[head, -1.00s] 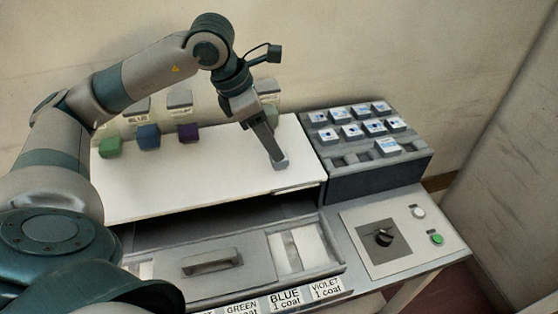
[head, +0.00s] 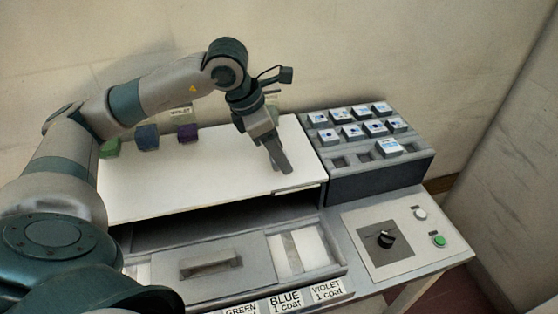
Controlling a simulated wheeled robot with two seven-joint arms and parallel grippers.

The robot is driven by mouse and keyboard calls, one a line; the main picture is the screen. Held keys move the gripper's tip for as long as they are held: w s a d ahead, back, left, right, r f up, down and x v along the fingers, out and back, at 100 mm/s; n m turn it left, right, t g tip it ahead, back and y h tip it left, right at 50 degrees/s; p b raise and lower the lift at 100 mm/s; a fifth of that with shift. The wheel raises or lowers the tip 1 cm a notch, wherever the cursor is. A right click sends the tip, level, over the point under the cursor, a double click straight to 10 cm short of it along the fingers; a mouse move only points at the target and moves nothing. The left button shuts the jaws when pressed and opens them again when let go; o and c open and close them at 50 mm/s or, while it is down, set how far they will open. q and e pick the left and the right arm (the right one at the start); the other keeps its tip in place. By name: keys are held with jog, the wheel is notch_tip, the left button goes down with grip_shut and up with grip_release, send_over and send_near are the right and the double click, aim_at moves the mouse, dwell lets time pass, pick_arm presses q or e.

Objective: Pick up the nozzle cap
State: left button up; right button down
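I cannot make out a nozzle cap for certain in the head view. My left gripper (head: 279,160) comes in from the left and points down over the right part of the white top plate (head: 170,190). Its fingers show edge-on, so I cannot tell whether they are open or shut, or whether anything is between them. I cannot tell whether the tip touches the plate. My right gripper is not in view.
Green (head: 110,148), blue (head: 147,138) and violet (head: 188,133) blocks stand along the back. A dark rack (head: 375,180) with several small white-and-blue boxes stands right. A drawer (head: 165,289) is open in front. A knob panel (head: 366,258) is at right.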

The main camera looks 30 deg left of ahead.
pick_arm(q)
jog(key=shift+c, duration=0.3)
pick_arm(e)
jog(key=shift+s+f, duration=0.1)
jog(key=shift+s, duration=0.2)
pick_arm(q)
jog(key=c, duration=1)
jog(key=shift+c, duration=0.5)
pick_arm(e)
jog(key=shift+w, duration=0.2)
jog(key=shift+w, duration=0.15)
pick_arm(q)
jog(key=shift+r, duration=0.1)
